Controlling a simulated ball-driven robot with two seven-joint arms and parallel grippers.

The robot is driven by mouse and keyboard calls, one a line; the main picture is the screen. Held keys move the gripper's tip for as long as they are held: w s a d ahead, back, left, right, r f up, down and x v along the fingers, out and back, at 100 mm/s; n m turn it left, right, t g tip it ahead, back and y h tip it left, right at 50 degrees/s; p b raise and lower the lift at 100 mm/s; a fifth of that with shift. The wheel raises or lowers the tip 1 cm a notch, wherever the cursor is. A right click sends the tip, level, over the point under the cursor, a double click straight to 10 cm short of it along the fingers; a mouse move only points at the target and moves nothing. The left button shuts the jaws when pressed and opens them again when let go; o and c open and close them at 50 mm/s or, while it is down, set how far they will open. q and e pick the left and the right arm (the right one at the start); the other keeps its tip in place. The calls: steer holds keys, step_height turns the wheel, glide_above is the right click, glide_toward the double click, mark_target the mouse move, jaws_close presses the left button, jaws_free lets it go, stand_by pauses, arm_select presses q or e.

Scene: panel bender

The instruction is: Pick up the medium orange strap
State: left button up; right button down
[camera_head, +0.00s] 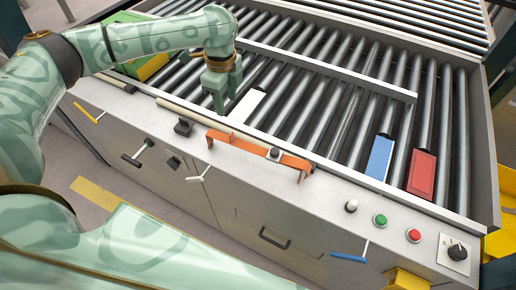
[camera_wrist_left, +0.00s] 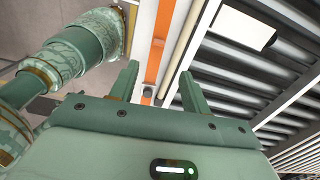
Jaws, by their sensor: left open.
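The orange strap (camera_head: 246,144) lies along the grey front ledge of the roller table, with bent-down ends and a small dark-and-white knob at its right part. My left gripper (camera_head: 220,106) is above the ledge and rollers, close to the strap's left end. In the left wrist view, the strap (camera_wrist_left: 157,48) runs between the two spread fingers of the gripper (camera_wrist_left: 158,74), beyond their tips. The gripper is open and empty, and apart from the strap as far as I can tell. My right gripper is not in view.
A white plate (camera_head: 245,106), a blue plate (camera_head: 379,157) and a red plate (camera_head: 421,174) lie on the rollers. A green-yellow bin (camera_head: 153,67) stands at the back left. Buttons and a rotary switch (camera_head: 457,252) sit on the ledge's right part.

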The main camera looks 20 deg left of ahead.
mark_target(232, 134)
arm_select(q)
step_height(232, 134, down, 10)
steer(key=shift+r+b, duration=0.2)
steer(key=shift+b, duration=0.7)
steer(key=f+b, duration=0.1)
steer(key=f, duration=0.5)
steer(key=shift+d+f, duration=0.1)
steer(key=shift+d, duration=0.1)
steer(key=shift+s, duration=0.1)
steer(key=c, duration=1)
